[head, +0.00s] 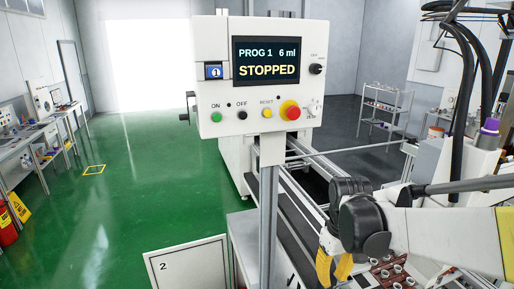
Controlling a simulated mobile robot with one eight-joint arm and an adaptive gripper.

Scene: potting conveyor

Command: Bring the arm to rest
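My gripper (334,268) hangs at the lower middle right of the head view, with dark joints and two yellow fingers pointing down. The fingers are close together, and I cannot tell whether they are open or shut. I see nothing held between them. My white arm (440,238) reaches in from the right edge. The gripper appears in front of the conveyor's right side, near a reddish-brown tray (388,277) with several white round items. How high it is above them is not clear.
A white control panel (256,105) reading "STOPPED" stands on a post (268,220) left of my gripper. The conveyor (300,218) runs behind it. A white box marked 2 (188,265) stands lower left. Black hoses hang at right. Green floor (130,200) is open at left.

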